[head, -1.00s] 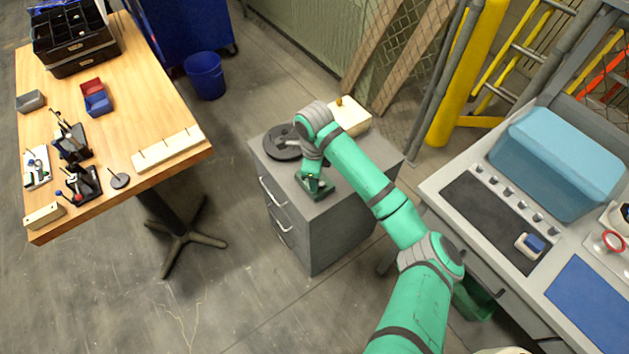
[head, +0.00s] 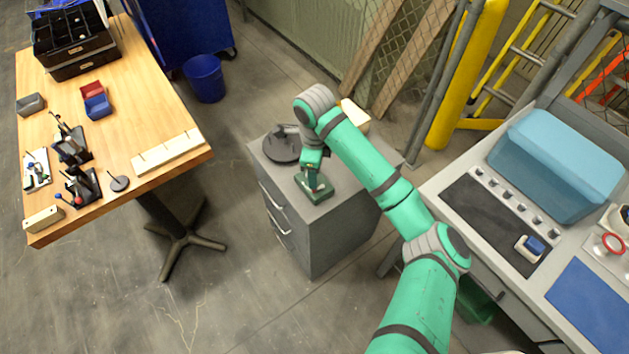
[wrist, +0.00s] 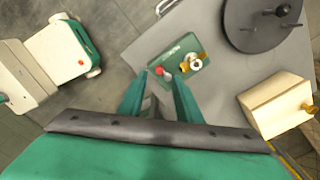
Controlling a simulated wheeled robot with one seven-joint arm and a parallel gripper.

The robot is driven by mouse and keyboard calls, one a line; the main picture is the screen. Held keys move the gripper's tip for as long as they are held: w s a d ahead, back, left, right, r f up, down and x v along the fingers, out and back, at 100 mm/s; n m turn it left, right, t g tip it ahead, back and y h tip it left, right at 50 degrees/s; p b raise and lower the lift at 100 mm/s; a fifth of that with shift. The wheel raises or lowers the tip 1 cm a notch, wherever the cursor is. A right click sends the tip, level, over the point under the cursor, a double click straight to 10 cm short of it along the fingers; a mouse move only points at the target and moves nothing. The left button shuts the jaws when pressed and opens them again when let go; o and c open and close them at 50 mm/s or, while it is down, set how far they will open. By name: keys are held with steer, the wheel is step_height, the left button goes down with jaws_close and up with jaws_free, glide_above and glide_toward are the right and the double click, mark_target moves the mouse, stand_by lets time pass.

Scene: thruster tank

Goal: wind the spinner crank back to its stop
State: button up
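A small green box (head: 315,189) sits on the near part of the grey cabinet top. In the wrist view the green box (wrist: 182,47) carries a round silver hub (wrist: 193,62) with brass-coloured pieces beside it. A small red knob (wrist: 166,74) lies left of the hub and looks like the crank's handle; the link between them is unclear. My gripper (wrist: 159,82) points at the box with its two green fingers apart, and the knob shows between their tips. In the head view my gripper (head: 313,172) is just over the box; contact cannot be told.
A dark round disc with a stand (head: 281,146) is on the cabinet top (head: 341,182) behind the box. A pale wooden block (wrist: 275,106) with a brass knob stands beside it. A wooden table (head: 150,100) is to the left, a grey console (head: 460,225) to the right.

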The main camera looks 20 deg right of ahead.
steer(key=shift+r, duration=2.8)
steer(key=shift+d, duration=0.1)
